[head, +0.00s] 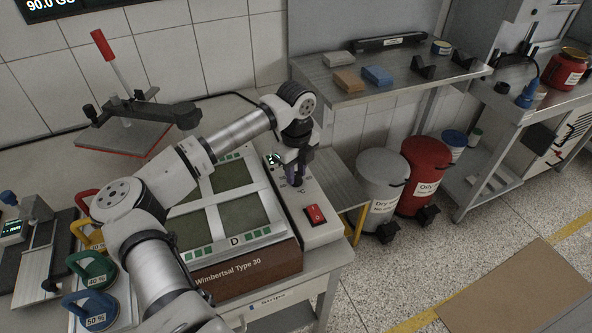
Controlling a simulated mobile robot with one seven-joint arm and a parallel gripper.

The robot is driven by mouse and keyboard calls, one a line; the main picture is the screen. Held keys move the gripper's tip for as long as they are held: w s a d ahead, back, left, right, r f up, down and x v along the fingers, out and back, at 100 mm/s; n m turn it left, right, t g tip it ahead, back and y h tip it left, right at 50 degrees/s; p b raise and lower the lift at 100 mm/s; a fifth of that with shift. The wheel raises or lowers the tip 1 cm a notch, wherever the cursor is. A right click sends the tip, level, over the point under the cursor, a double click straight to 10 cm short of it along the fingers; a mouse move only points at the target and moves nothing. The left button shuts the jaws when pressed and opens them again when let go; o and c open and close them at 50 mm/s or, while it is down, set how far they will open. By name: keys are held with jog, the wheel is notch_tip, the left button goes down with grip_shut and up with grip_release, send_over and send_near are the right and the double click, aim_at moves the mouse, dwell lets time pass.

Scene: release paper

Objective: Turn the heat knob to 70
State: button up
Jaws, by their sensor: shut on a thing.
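My gripper (293,176) points down over the light control panel at the right side of the heating plate device (238,272), labelled Wimbertsal Type 30. Its jaws are closed at the panel, at the spot where a knob would sit. The heat knob itself is hidden by the fingers, so I cannot read its setting. A "°C" mark (302,190) shows on the panel just beside the fingertips. A red rocker switch (315,214) sits on the panel in front of the gripper.
My arm reaches across the device's framed top. Coloured ring-handled weights, including a green (92,270) and a blue one (90,306), stand at the left. A red-handled press (125,130) stands behind. Grey (383,175) and red bins (424,172) stand on the floor at the right.

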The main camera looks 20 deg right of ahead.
jog(key=shift+f+b, duration=0.1)
jog(key=shift+b, duration=0.25)
jog(key=shift+f+m+b, duration=0.15)
jog(key=shift+m+b, duration=0.85)
jog(key=shift+b, duration=0.25)
jog(key=m+b, duration=0.2)
jog(key=b, duration=0.1)
jog(key=shift+m, duration=0.3)
jog(key=m+b, duration=0.3)
jog(key=shift+m, duration=0.4)
jog(key=m+b, duration=0.2)
jog(key=m, duration=0.1)
jog(key=shift+m, duration=0.3)
jog(key=m, duration=0.1)
jog(key=m+b, duration=0.1)
jog(key=m, duration=0.1)
jog(key=m+b, duration=0.1)
jog(key=m, duration=0.1)
jog(key=shift+r, duration=0.25)
jog(key=m, duration=0.5)
jog(key=shift+r+b, duration=0.1)
jog(key=shift+b, duration=0.2)
